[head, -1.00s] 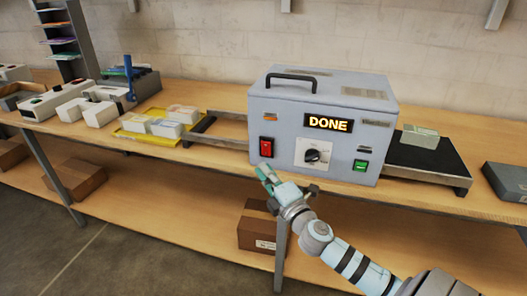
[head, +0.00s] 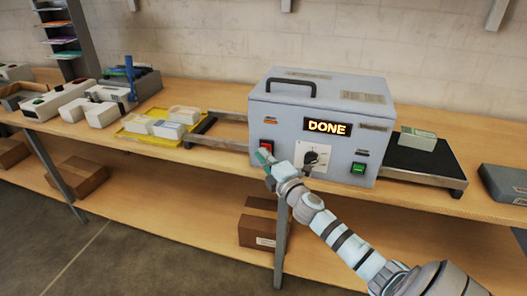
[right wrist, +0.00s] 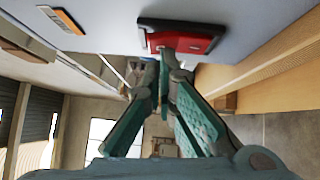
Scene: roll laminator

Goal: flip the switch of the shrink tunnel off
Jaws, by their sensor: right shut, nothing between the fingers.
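The shrink tunnel (head: 310,100) is a grey box with a black top handle and a lit display (head: 327,126) reading DONE. Its red rocker switch (head: 268,145) is at the lower left of the front panel. My right gripper (head: 263,157) is shut and empty, with its fingertips over the lower part of the switch. In the right wrist view the red switch (right wrist: 195,44) is just beyond the closed fingertips (right wrist: 166,58). I cannot tell whether they touch it, and its rocker position is unclear. My left gripper is out of view.
A dial (head: 315,157) and a green button (head: 358,168) sit right of the switch. A dark outfeed conveyor (head: 445,160) carries a wrapped pack (head: 417,139). A yellow tray (head: 135,135) with white packs lies left. The wooden bench (head: 225,162) edge runs below the tunnel.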

